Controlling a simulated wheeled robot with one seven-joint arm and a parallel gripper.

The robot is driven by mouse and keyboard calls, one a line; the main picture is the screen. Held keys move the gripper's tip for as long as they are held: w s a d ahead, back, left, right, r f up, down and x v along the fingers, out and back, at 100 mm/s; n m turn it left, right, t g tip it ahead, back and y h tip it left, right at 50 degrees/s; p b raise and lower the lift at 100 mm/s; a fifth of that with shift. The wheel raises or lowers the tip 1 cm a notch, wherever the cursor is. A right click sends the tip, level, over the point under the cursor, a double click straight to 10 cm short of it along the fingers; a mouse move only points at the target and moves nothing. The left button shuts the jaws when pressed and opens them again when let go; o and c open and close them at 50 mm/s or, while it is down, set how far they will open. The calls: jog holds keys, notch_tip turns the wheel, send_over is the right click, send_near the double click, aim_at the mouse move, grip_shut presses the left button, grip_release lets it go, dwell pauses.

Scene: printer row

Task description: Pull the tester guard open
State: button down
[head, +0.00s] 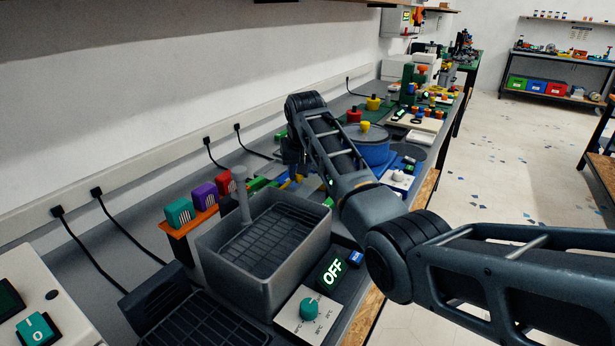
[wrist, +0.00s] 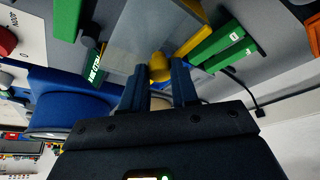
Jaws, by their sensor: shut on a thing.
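The tester guard (wrist: 140,32) shows in the wrist view as a clear, greyish panel at the top centre. A yellow knob (wrist: 159,66) sits at its edge, between my fingertips. My gripper (wrist: 160,80) is shut on this knob. In the head view my gripper (head: 292,168) points down behind the grey tub, largely hidden by my arm. Green bars (wrist: 218,44) and a yellow bar lie right of the panel in the wrist view. How far the guard stands open cannot be told.
A grey open tub (head: 265,245) and a rack of coloured blocks (head: 205,203) stand in front of the gripper in the head view. A small lit sign (wrist: 95,72) hangs near the panel.

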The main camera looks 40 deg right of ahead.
aim_at(302, 189)
jog(key=shift+d, duration=0.1)
jog(key=c, duration=0.8)
grip_release()
jog(key=shift+c, duration=0.2)
jog(key=v, duration=0.7)
jog(key=shift+r+b, duration=0.3)
jog(key=shift+r, duration=0.1)
jog(key=shift+s, duration=0.1)
